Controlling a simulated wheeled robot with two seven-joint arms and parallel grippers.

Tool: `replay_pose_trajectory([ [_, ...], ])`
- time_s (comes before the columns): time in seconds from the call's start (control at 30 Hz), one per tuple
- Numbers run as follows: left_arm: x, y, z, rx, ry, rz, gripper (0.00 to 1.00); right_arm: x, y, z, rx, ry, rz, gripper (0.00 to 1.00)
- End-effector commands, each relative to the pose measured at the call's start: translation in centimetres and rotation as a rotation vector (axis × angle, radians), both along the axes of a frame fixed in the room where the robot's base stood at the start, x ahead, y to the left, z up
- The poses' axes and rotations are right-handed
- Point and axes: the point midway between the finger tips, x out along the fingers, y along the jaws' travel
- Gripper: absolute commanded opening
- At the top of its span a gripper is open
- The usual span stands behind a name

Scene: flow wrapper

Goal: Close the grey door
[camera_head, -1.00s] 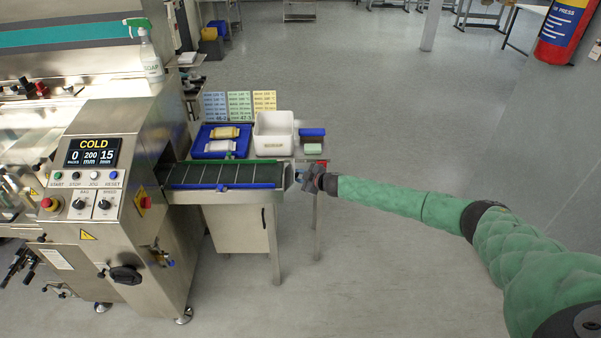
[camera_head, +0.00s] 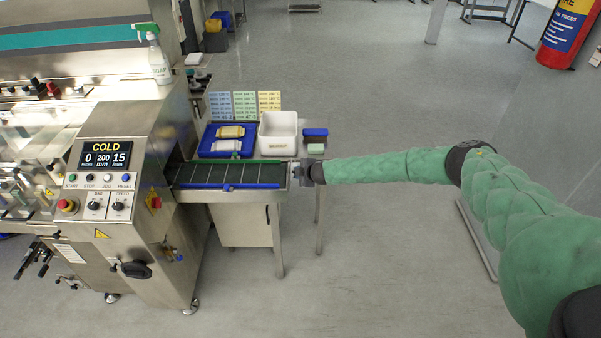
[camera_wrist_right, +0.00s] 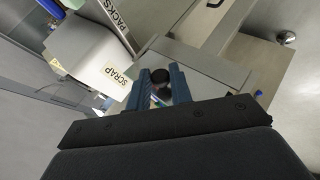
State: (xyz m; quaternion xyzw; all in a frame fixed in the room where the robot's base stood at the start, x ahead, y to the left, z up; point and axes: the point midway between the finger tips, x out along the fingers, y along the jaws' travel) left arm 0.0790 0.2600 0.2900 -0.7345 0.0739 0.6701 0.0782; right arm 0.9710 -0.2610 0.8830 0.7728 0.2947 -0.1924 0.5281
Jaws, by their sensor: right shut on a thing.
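A pale grey door (camera_head: 245,225) with a dark upright handle (camera_head: 267,214) hangs under the outfeed conveyor (camera_head: 228,174) in the head view. Whether it is fully closed I cannot tell. My right gripper (camera_head: 303,173) is at the conveyor's right end, above and to the right of the door. In the right wrist view the blue fingers of my right gripper (camera_wrist_right: 161,88) are shut on a dark round thing (camera_wrist_right: 160,75). A grey metal plate (camera_wrist_right: 200,65) lies just beyond the fingers. My left gripper is out of view.
Behind the conveyor stand a white scrap bin (camera_head: 277,135), a blue tray (camera_head: 206,145) with packs and several coloured cards (camera_head: 244,103). The wrapping machine (camera_head: 120,215) fills the left side. The floor at right is mostly clear.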

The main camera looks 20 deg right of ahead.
Motion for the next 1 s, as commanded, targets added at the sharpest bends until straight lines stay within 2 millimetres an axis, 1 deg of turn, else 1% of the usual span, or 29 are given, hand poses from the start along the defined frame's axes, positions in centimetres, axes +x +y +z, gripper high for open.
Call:
replay_pose_trajectory([
  [0.03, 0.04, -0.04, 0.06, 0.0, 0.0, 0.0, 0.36, 0.19, 0.34, 0.36, -0.023, 0.004, 0.002, 0.0],
  [0.1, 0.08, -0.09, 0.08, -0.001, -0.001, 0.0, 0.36, 0.24, 0.57, 0.47, -0.057, 0.014, 0.002, 0.0],
  [0.4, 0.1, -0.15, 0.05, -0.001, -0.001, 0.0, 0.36, 0.33, 1.06, 0.62, -0.164, 0.046, 0.002, 0.0],
  [0.63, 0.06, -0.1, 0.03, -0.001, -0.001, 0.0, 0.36, 0.36, 1.22, 0.67, -0.197, 0.056, 0.001, 0.0],
  [1.0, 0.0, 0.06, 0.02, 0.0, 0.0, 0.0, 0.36, 0.35, 1.24, 0.65, -0.202, 0.058, 0.001, 0.0],
])
